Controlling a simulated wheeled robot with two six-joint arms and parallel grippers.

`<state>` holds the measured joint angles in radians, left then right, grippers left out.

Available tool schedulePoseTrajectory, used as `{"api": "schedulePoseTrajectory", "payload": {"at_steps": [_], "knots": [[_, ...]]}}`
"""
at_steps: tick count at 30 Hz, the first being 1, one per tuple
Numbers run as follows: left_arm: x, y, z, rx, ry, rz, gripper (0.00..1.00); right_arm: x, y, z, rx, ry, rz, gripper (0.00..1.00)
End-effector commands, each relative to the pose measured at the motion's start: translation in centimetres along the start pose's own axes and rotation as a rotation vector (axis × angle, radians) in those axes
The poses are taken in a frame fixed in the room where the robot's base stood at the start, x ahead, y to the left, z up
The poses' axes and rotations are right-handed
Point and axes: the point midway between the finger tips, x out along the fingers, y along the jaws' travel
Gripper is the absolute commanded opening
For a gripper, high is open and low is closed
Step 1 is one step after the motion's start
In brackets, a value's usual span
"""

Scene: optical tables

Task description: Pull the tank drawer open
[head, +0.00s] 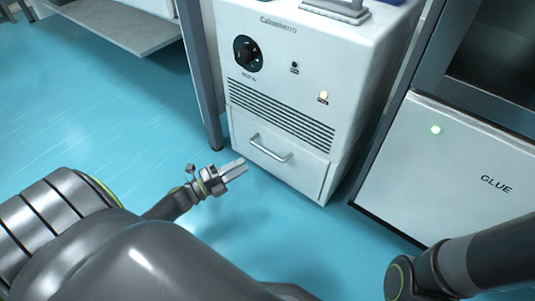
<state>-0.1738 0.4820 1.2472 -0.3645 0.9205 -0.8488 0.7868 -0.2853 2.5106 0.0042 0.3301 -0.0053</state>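The tank drawer (301,167) is the lowest panel on the front of a white cabinet unit, and it looks flush with that front. A light metal bar handle (270,150) runs across its upper part. My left gripper (240,167) is in front of the drawer, to the left of and a little below the handle in the picture. Its pale fingers point right, apart from the handle, with nothing seen between them. The gap between the fingers is too small to judge. My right gripper is out of view; only part of my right arm shows at the lower right.
The white unit (295,60) has a round dark dial, a lit yellowish button and vent slots above the drawer. A table leg (201,75) stands close on its left. A white cabinet marked GLUE (450,170) stands to the right. Blue floor (310,235) is clear before the drawer.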

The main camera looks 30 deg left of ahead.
Motion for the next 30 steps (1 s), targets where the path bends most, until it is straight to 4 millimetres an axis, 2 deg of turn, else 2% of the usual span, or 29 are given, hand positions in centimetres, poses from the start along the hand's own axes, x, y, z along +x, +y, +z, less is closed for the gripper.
{"api": "schedulePoseTrajectory", "payload": {"at_steps": [1,6,12,18,27,30], "knots": [[1.2,0.2,-0.1,0.001,0.001,-0.005,0.32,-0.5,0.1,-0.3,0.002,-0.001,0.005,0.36],[4.9,0.2,-0.1,0.001,0.0,-0.005,0.32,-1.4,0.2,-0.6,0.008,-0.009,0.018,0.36],[8.2,0.2,0.0,0.001,0.001,-0.003,0.32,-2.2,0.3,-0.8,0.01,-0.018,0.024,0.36],[9.8,0.0,0.0,-0.001,0.0,-0.001,0.32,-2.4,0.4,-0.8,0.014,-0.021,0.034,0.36],[9.9,0.0,0.0,-0.001,-0.001,0.0,0.32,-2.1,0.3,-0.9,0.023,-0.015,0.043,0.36],[9.9,0.0,0.0,-0.001,-0.001,0.0,0.19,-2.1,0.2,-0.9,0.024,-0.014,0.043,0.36]]}}
